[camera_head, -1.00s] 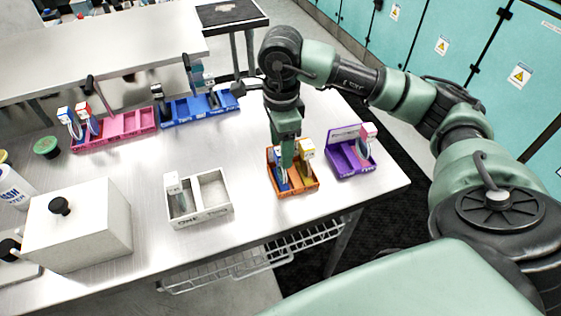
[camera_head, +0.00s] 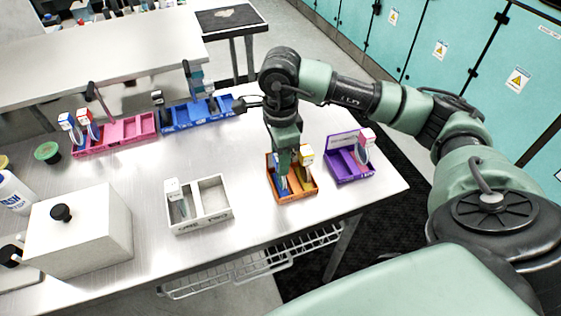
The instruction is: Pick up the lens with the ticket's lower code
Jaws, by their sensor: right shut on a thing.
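My right gripper (camera_head: 283,178) reaches down into the orange tray (camera_head: 300,197) and is shut on a blue lens (camera_head: 284,188), which is partly hidden by the fingers. A lens with a yellow and white top (camera_head: 305,158) stands beside it in the same tray. A pink-topped lens (camera_head: 364,146) stands in the purple tray (camera_head: 352,178). Blue-topped (camera_head: 67,121) and red-topped (camera_head: 86,118) lenses stand in the pink tray (camera_head: 127,129). The codes are too small to read, and I cannot make out the ticket. My left gripper is not in view.
A white two-part tray (camera_head: 203,222) holds a white-topped piece (camera_head: 173,188). A white box with a black knob (camera_head: 78,232) stands at the left. A blue tray (camera_head: 188,121) lies behind. The table's middle is clear.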

